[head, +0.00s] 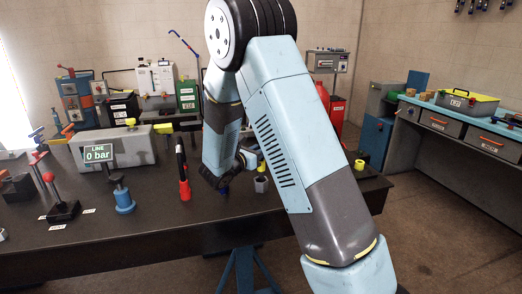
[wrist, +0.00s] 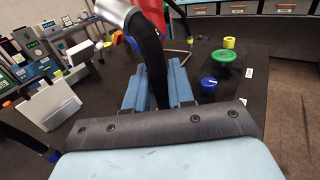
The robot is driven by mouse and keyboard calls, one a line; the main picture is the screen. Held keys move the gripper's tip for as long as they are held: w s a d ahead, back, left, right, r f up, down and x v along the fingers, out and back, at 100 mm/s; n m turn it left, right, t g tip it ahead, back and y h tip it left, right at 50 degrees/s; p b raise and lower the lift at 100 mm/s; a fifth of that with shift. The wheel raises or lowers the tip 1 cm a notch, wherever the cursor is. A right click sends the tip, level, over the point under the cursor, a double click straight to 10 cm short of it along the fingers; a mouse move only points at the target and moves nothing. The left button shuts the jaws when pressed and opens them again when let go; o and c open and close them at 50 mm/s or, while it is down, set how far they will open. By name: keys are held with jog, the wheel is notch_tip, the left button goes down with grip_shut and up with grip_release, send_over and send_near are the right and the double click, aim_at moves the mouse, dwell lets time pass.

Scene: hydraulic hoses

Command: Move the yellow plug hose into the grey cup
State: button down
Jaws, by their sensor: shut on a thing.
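My gripper (wrist: 158,82) is shut on a black hose (wrist: 153,60) in the wrist view. The hose stands between the blue jaws, with a silver fitting at its upper end. The colour of its plug cannot be made out there. In the head view my arm hides most of the gripper. A small yellow piece (head: 260,167) shows beside my arm, just above the grey cup (head: 261,184) on the dark bench. I cannot tell whether that piece belongs to the held hose or whether it touches the cup.
A red-ended black hose (head: 184,172) stands further left, near the blue post (head: 123,198) and the grey "0 bar" block (head: 118,148). A yellow ring (head: 359,164) is at the bench's right end.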

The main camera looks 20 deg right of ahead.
jog(key=shift+f, duration=2.45)
jog(key=c, duration=0.9)
grip_release()
jog(key=shift+s+a, duration=0.1)
jog(key=v, duration=1.3)
jog(key=shift+s+a+f, duration=0.1)
jog(key=shift+s+a, duration=0.05)
jog(key=shift+a, duration=0.1)
